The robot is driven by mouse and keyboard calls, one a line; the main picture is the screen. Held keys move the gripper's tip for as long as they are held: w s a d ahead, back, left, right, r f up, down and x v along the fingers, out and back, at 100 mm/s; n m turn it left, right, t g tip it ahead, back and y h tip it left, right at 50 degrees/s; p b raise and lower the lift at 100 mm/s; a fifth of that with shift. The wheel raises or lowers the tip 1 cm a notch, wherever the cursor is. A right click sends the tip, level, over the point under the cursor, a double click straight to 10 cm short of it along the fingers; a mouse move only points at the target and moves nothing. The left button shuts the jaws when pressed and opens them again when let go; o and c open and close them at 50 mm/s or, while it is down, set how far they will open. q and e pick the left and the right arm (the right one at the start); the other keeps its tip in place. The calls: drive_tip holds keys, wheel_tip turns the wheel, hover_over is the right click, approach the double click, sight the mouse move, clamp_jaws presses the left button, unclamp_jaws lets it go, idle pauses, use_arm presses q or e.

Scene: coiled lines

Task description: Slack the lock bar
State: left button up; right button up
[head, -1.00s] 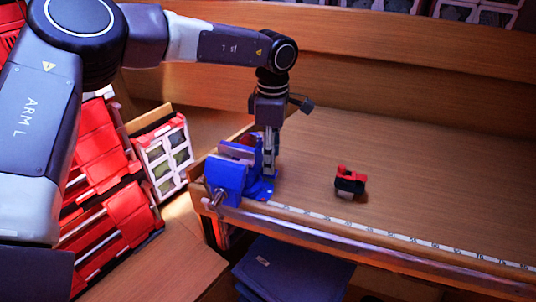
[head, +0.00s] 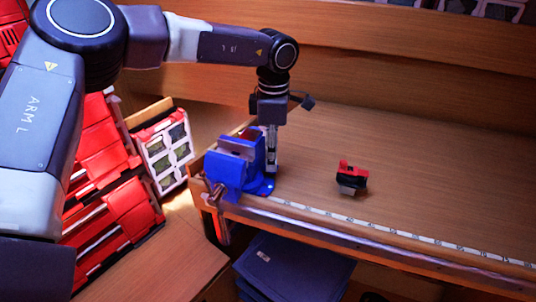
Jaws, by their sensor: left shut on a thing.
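A blue vise (head: 228,172) is fixed at the left front corner of the wooden workbench (head: 420,190). Its screw handle end (head: 217,193) points to the front. My left gripper (head: 271,168) points straight down at the right side of the vise, just above its round base (head: 262,187). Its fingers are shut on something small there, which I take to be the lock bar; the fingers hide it. My right gripper is not in view.
A small red and black device (head: 352,178) stands on the bench to the right. A white measuring strip (head: 400,234) runs along the front edge. Red drawers and cases (head: 105,190) stand at left. The bench's right side is clear.

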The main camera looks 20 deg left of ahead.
use_arm(q)
drive_tip(key=shift+s+d+f+n, duration=0.1)
drive_tip(key=shift+n, duration=0.5)
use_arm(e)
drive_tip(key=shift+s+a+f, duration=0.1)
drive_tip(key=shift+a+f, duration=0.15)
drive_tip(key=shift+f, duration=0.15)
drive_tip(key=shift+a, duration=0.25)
use_arm(q)
drive_tip(key=o, duration=0.8)
drive_tip(key=shift+d, duration=0.1)
drive_tip(key=shift+r, duration=0.3)
wheel_tip(320, 180, up, 12)
drive_tip(key=shift+s+f, duration=0.1)
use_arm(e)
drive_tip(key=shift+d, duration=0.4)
